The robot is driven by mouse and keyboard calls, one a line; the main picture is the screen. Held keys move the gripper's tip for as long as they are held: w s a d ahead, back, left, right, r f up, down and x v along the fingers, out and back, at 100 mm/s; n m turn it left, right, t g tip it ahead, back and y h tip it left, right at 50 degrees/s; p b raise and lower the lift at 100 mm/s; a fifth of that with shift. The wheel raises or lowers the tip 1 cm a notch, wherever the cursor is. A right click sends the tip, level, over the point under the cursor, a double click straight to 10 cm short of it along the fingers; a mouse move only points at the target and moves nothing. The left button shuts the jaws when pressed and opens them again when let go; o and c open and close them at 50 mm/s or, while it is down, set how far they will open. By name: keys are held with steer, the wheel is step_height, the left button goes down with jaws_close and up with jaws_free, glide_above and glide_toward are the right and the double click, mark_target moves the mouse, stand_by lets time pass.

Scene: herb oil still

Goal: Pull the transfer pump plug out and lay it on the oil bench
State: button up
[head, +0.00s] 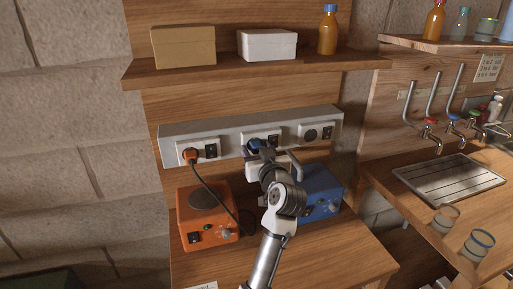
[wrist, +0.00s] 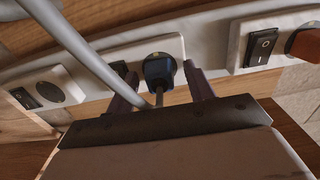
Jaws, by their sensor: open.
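A blue plug (head: 256,146) sits in the middle socket of the grey power strip (head: 230,127) on the wooden back wall. In the wrist view the blue plug (wrist: 158,70) is seated in its socket, with a grey cord leading toward me. My gripper (head: 264,160) is at this plug. In the wrist view the open fingers of my gripper (wrist: 159,84) stand one on each side of the plug, with gaps showing. A blue box (head: 322,194) with a knob stands on the wooden bench (head: 285,262), partly behind my arm. No readable label names the pump or the bench.
An orange plug (head: 190,156) fills the left socket, its black cord hanging by an orange hotplate-like box (head: 206,218). The right socket (head: 311,134) is empty. A shelf (head: 225,69) with boxes and a bottle hangs above. The bench's front right is clear. A grey bar (wrist: 85,55) crosses the wrist view.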

jaws_close()
stand_by(0.4)
steer(key=shift+s+d, duration=0.1)
steer(key=shift+v, duration=2.85)
